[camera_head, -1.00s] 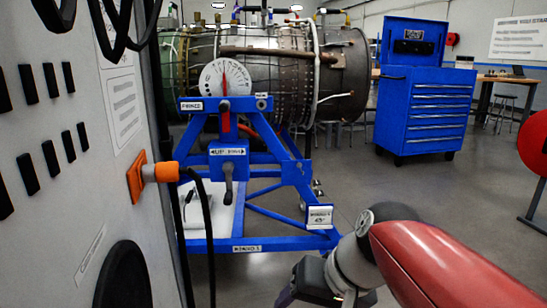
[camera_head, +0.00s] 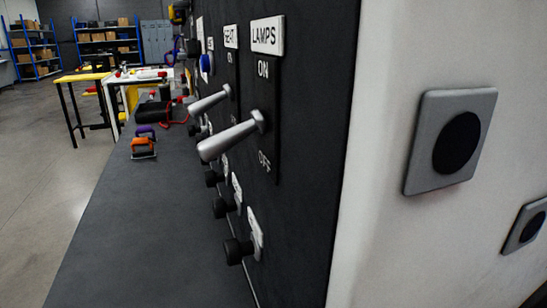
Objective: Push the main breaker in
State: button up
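A black control panel (camera_head: 305,130) fills the middle of the view, seen at a steep slant. Two silver toggle levers stick out of it; the nearer lever (camera_head: 232,137) is under a LAMPS label (camera_head: 266,37), with ON above and OFF below. The farther lever (camera_head: 211,100) has a partly readable label. Several black knobs line the lower panel, the nearest black knob (camera_head: 238,250) in front of a white plate. A blue round part (camera_head: 206,63) is farther along. I cannot tell which part, if any, is the main breaker. My gripper is not in view.
A dark grey bench top (camera_head: 130,220) runs along the panel, with an orange and purple item (camera_head: 143,145) on it. A white wall (camera_head: 385,230) with a grey plate (camera_head: 448,140) stands at right. Open floor (camera_head: 50,190) is at left.

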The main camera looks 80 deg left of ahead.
aim_at(193, 130)
jog(key=k+l+u, duration=0.3)
jog(key=k, duration=0.15)
jog(key=k+l+u, duration=0.3)
jog(key=k, duration=0.15)
jog(key=k+u, duration=0.35)
jog(key=k+j+u, duration=0.2)
jog(key=j, duration=0.15)
jog(key=j+u, duration=0.2)
jog(key=j, duration=0.15)
jog(key=k+j+u, duration=0.15)
jog(key=j, duration=0.2)
jog(key=j+u, duration=0.2)
jog(key=j, duration=0.2)
jog(key=i+j, duration=0.1)
jog(key=j, duration=0.2)
jog(key=i+j+u, duration=0.15)
jog(key=j, duration=0.4)
jog(key=i+u, duration=0.05)
